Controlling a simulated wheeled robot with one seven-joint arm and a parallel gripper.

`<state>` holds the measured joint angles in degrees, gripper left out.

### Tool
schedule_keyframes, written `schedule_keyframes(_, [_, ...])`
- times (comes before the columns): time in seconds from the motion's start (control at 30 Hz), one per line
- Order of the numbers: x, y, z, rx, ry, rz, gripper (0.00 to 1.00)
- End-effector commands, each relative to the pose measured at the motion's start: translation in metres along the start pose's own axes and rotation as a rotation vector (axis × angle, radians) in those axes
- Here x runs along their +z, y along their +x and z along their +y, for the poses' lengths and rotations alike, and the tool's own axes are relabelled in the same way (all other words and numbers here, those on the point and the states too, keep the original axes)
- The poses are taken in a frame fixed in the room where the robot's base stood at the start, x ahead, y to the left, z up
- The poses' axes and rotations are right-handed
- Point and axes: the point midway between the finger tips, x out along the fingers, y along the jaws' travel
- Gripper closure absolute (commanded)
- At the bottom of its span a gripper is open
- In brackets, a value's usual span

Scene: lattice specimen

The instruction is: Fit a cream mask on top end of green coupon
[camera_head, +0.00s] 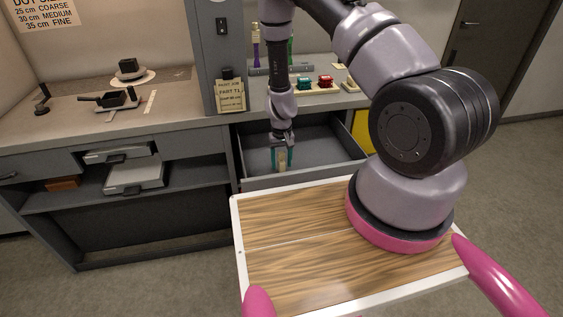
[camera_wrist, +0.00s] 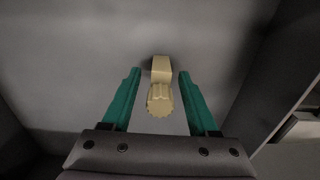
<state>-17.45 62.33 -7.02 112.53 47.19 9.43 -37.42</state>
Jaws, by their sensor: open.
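My gripper (camera_head: 282,166) reaches down into the open grey drawer (camera_head: 330,146). In the wrist view its two green fingers (camera_wrist: 159,75) are open, one on each side of a cream piece (camera_wrist: 160,98), which looks like the cream mask. It has a ribbed round end towards my gripper and a blocky part beyond. A gap shows on both sides of it. In the head view the piece is a small pale patch between the fingers. A green upright strip (camera_head: 291,48), likely the green coupon, stands at the back of the bench, right of my arm, partly hidden.
A purple upright piece (camera_head: 256,50) stands left of my arm on the bench. Red and green blocks (camera_head: 310,83) sit on a board right of it. A note card (camera_head: 230,96) hangs by the grey post. The drawer walls surround my gripper; the drawer's right part looks empty.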

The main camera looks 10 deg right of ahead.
Motion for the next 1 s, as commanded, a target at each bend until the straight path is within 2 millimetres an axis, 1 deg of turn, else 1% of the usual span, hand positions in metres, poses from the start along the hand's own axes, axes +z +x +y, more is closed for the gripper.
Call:
schedule_keyframes(0.13, [0.0, -0.005, 0.0, -0.001, 0.0, 0.001, 0.4])
schedule_keyframes(0.23, [-0.002, -0.019, -0.001, 0.0, -0.003, 0.004, 0.4])
schedule_keyframes(0.37, [-0.001, -0.046, -0.001, -0.001, -0.001, 0.004, 0.4])
schedule_keyframes(0.5, [-0.001, -0.077, -0.001, 0.0, -0.002, 0.005, 0.4])
schedule_keyframes(0.6, [-0.001, -0.096, -0.001, -0.001, -0.001, 0.004, 0.4])
schedule_keyframes(0.7, [-0.001, -0.11, -0.001, -0.001, -0.002, 0.003, 0.4])
schedule_keyframes(0.83, [0.0, -0.12, 0.0, 0.0, 0.0, 0.002, 0.4])
schedule_keyframes(1.0, [0.0, -0.124, 0.0, 0.0, 0.0, 0.0, 0.4])
